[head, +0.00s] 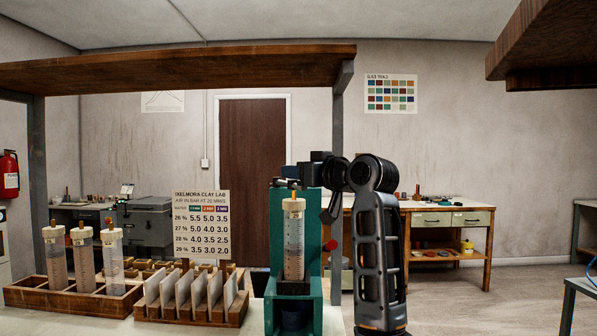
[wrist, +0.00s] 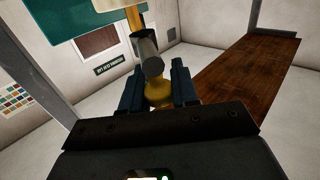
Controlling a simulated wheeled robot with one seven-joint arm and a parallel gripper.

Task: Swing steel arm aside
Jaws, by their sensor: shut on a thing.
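A teal press stand (head: 315,240) stands on the bench in the head view, with a clear graduated tube (head: 294,245) upright in it. In the wrist view, a grey steel arm (wrist: 145,48) with a dark round end reaches toward my gripper (wrist: 157,84). A brass-coloured knob (wrist: 158,95) sits between the two blue fingers, which are shut on it. In the head view my gripper (head: 287,172) is at the top of the stand, above the tube. The steel arm is too small and dark there to make out clearly.
Several capped tubes stand in a wooden rack (head: 70,294) at left. Another wooden rack (head: 190,309) holds upright pale plates, with a pressure chart (head: 202,225) behind. A wooden shelf (head: 180,68) spans overhead. A red knob (head: 331,245) sticks out from the stand's right side.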

